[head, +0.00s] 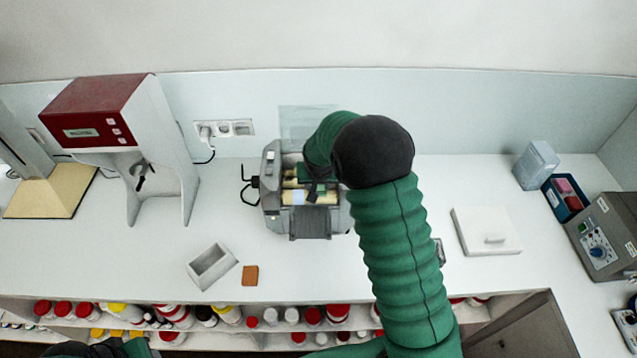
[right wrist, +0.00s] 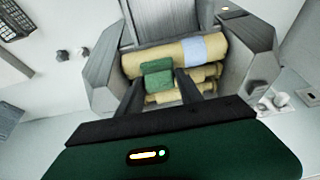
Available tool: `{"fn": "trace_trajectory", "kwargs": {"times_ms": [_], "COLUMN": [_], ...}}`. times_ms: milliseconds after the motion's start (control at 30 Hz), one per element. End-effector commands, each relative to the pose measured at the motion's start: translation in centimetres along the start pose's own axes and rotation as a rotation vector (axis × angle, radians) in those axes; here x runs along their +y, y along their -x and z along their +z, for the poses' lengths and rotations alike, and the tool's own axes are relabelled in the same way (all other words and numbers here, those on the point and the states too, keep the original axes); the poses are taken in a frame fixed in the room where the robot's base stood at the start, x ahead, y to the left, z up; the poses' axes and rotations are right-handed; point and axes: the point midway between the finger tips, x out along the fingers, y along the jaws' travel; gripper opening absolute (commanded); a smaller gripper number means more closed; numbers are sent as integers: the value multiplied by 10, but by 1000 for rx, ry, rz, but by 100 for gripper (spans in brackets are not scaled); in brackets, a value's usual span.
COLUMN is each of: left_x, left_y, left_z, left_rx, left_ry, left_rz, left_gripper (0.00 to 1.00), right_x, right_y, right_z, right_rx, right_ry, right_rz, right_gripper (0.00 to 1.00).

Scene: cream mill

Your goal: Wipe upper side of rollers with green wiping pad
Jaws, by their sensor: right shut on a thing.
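The mill (head: 272,190) stands on the white counter near the back wall. Its cream-yellow rollers (head: 322,198) lie side by side in the grey housing, and they also show in the right wrist view (right wrist: 142,62). One roller has a pale blue patch (right wrist: 205,48) near one end. My right gripper (head: 314,188) is over the rollers, shut on the green wiping pad (right wrist: 157,74). The pad sits between the fingertips, at the rollers' upper side; whether it touches them I cannot tell. My right arm hides part of the mill. My left gripper is out of view.
A red-and-white machine (head: 95,115) stands left of the mill. An open grey box (head: 212,268) and a brown block (head: 250,275) lie in front. A white lidded slab (head: 487,231) and a grey control box (head: 603,235) are right. Bottles fill the shelf below.

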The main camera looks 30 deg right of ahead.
Motion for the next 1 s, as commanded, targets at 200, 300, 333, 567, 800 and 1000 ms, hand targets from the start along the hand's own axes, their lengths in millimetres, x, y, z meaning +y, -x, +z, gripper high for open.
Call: {"fn": "trace_trajectory", "kwargs": {"times_ms": [200,300,333,567,800,1000], "left_x": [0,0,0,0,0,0], "left_y": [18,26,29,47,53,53], "left_z": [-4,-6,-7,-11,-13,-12], "left_rx": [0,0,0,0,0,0], "left_ry": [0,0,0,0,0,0], "left_rz": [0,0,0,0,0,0], "left_gripper": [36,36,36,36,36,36], "right_x": [0,0,0,0,0,0], "right_y": [24,36,39,64,74,74], "right_z": [-10,-14,-16,-27,-31,-30], "right_rx": [3,2,2,3,0,1], "right_ry": [0,0,0,-1,0,0], "right_rz": [-1,-1,-1,-1,0,0], "right_gripper": [10,10,10,10,10,10]}}
